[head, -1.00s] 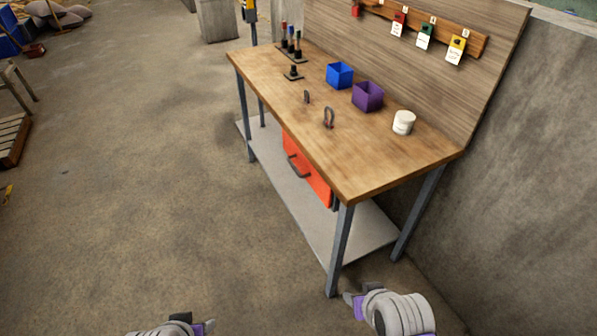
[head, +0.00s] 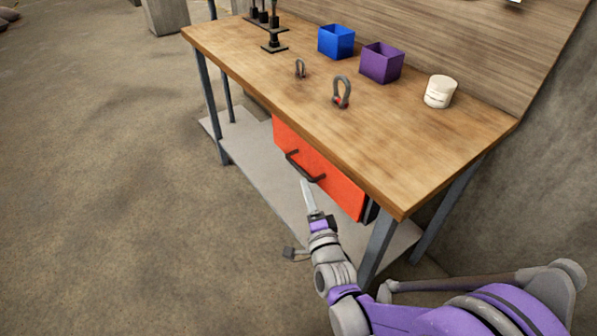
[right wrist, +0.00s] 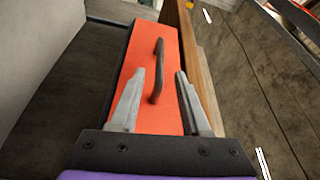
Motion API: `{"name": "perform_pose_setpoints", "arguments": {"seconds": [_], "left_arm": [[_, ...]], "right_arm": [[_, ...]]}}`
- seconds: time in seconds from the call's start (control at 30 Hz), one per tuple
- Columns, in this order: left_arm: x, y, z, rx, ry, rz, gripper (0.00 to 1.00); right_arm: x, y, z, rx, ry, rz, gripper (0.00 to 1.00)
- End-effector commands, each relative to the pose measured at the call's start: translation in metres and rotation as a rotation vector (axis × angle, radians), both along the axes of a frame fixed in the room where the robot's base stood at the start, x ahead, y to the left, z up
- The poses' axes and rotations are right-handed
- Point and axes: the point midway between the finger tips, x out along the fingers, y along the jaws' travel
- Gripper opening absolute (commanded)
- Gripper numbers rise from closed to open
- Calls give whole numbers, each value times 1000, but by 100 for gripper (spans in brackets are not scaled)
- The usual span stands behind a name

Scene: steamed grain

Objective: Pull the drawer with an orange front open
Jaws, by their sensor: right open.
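The orange drawer front (head: 335,183) is under the workbench top, and it fills the middle of the right wrist view (right wrist: 170,62). Its dark bar handle (head: 304,167) also shows in the right wrist view (right wrist: 158,70). The drawer looks shut. My right gripper (head: 306,186) is in front of the drawer, just below the handle in the head view. In the right wrist view its open fingers (right wrist: 160,76) appear on either side of the handle's lower part. I cannot tell whether they touch it. My left gripper is out of view.
The wooden workbench top (head: 420,150) overhangs the drawer, with a grey lower shelf (head: 250,160) beneath. A metal leg (head: 378,250) stands right of the gripper. Blue (head: 336,41) and purple (head: 381,62) bins, shackles (head: 342,92) and a white tub (head: 440,91) stand on top. Floor at left is clear.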

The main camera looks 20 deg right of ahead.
Motion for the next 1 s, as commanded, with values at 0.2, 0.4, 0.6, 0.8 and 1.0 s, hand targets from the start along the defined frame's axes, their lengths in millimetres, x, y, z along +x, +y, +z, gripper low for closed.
{"name": "perform_pose_setpoints", "arguments": {"seconds": [0.2, 0.4, 0.6, 0.8, 1.0], "left_arm": [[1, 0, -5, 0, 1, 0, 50], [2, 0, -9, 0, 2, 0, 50], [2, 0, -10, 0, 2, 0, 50], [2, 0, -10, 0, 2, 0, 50], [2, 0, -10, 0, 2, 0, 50]], "right_arm": [[44, -2, 2, -2, 2, 0, 47], [74, -3, 5, -3, 2, -1, 47], [86, -4, 6, -2, 2, 0, 47], [87, -4, 7, -3, 3, 0, 47], [86, -3, 7, -3, 3, 0, 22]]}}
